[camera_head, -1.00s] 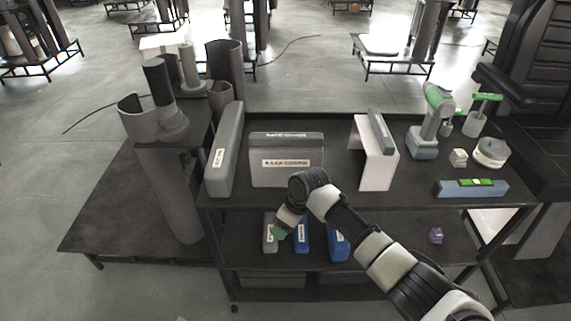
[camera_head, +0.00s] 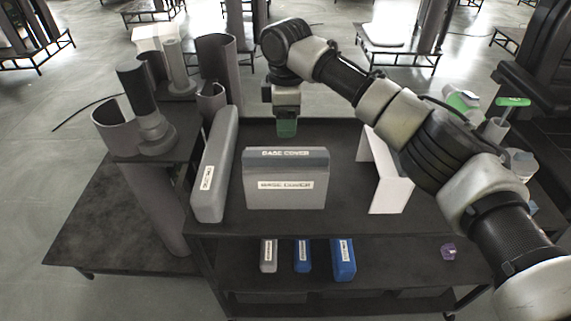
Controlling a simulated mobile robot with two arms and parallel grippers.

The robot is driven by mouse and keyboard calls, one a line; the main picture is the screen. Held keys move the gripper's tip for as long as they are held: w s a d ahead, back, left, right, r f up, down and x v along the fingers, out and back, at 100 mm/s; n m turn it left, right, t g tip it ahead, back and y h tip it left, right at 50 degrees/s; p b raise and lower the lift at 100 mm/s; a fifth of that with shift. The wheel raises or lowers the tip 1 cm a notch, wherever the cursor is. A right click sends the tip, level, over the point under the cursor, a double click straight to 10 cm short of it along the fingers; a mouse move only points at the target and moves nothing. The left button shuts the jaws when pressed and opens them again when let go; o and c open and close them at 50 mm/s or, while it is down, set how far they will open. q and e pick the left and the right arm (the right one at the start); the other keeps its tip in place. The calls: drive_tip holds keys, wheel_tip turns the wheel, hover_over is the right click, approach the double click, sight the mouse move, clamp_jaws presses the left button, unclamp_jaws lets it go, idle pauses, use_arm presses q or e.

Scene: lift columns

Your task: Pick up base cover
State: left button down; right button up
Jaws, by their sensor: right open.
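My right arm reaches in from the lower right. My right gripper (camera_head: 287,130) points down with greenish fingertips, just behind and above the base cover, with nothing seen in it. It looks apart from the cover, though the depth gap is hard to judge. My left gripper is out of view.
A long grey labelled part (camera_head: 215,165) stands close left of the cover, and a white bracket-like panel (camera_head: 390,180) stands to its right. The lower shelf holds a grey box (camera_head: 268,255), blue boxes (camera_head: 343,260) and a purple piece (camera_head: 448,251). My arm hides much of the cart's right side.

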sight(288, 153)
drive_tip(key=f, duration=0.2)
drive_tip(key=s+f, duration=0.1)
drive_tip(key=shift+s+d+f, duration=0.1)
drive_tip(key=shift+s+f, duration=0.05)
drive_tip(key=shift+f, duration=0.25)
drive_tip(key=f+p, duration=0.1)
drive_tip(key=f, duration=0.3)
drive_tip(key=shift+s+d+f+p, duration=0.15)
drive_tip(key=shift+s+f+p, duration=0.05)
drive_tip(key=shift+p, duration=0.2)
drive_tip(key=shift+f, duration=0.5)
drive_tip(key=c, duration=0.5)
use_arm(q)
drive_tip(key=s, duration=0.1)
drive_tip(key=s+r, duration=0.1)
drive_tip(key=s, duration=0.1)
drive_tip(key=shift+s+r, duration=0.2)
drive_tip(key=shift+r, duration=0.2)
use_arm(e)
clamp_jaws()
